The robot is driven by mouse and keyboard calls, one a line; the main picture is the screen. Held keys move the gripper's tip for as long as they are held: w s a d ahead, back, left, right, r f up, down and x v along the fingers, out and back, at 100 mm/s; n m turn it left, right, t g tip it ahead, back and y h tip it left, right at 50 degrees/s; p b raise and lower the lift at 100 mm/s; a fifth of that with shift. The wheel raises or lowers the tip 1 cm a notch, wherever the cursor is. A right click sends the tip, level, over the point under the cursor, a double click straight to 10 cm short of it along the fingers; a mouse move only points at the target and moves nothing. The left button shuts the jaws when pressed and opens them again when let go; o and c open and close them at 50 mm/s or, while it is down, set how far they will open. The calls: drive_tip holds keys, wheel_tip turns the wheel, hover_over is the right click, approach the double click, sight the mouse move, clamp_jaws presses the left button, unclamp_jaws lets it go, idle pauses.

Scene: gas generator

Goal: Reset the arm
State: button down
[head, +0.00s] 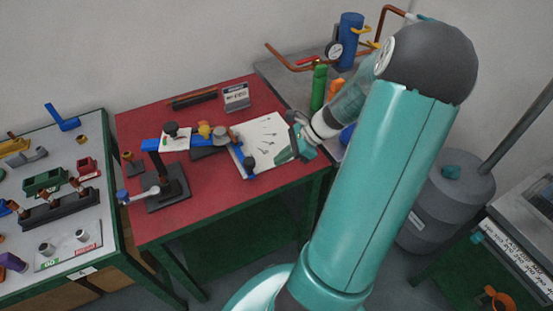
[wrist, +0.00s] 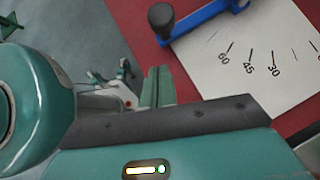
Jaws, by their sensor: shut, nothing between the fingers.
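My gripper (head: 284,157) is shut and empty. In the head view it hangs near the right edge of the red table, beside the white board with markings. In the wrist view the closed gripper fingers (wrist: 157,88) show near the middle, next to the table's edge. My teal arm with its dark grey elbow is raised across the right of the head view.
The red table (head: 222,205) carries a white marked board (head: 262,135), a blue-armed apparatus on a black stand (head: 170,185) and a small sign (head: 236,97). A table with coloured parts (head: 60,145) stands at left. A grey drum (head: 445,200) and pipework with a green cylinder (head: 319,88) are at right.

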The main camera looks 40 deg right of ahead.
drive_tip(key=v, duration=0.8)
drive_tip(key=shift+s+r, duration=0.3)
drive_tip(key=shift+r, duration=0.15)
drive_tip(key=w+a+r+n+g+h, duration=0.2)
drive_tip(key=a+r+n, duration=0.3)
drive_tip(key=a, duration=0.4)
drive_tip(key=w+a+r+n+g+h, duration=0.1)
drive_tip(key=a+r+n+g+h, duration=0.15)
drive_tip(key=a+n, duration=0.5)
drive_tip(key=s+a+r+n+t+h, duration=0.1)
drive_tip(key=s+a+r+n+t, duration=0.1)
drive_tip(key=a+n, duration=0.4)
drive_tip(key=s+a+r+n+t+h, duration=0.1)
drive_tip(key=s+a+r+n+t, duration=0.2)
drive_tip(key=a+n, duration=0.4)
drive_tip(key=shift+s+a+r, duration=0.15)
drive_tip(key=shift+a+r, duration=0.7)
drive_tip(key=shift+d+h, duration=0.1)
drive_tip(key=shift+h, duration=0.15)
